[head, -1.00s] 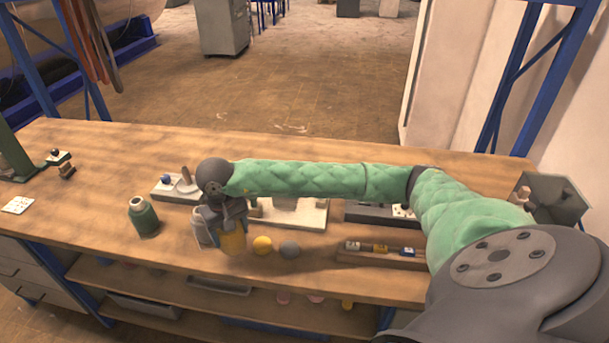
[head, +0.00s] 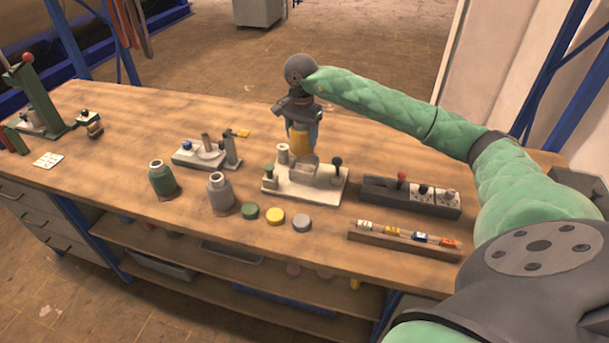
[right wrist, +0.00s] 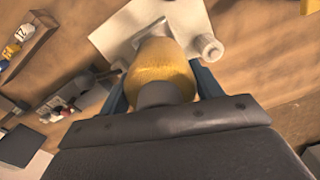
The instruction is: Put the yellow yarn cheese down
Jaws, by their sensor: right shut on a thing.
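The yellow yarn cheese (head: 301,140) is in my right gripper (head: 301,130), which is shut on it and points down. In the head view it is over the white base plate (head: 322,186), close to a pale block on that plate. I cannot tell whether it touches. In the right wrist view the cheese (right wrist: 160,72) sits between the fingers, with the white plate (right wrist: 118,36) and a white peg (right wrist: 208,46) beyond it. A green yarn cheese (head: 163,180) and a grey yarn cheese (head: 220,194) stand upright on the bench to the left. My left gripper does not show.
Green, yellow (head: 275,216) and grey discs lie near the front edge. A dark switch box (head: 410,195) and a wooden rack (head: 404,240) with labelled pieces are at the right. A small device (head: 206,155) stands at the left. The wooden bench (head: 110,160) is clear at centre left.

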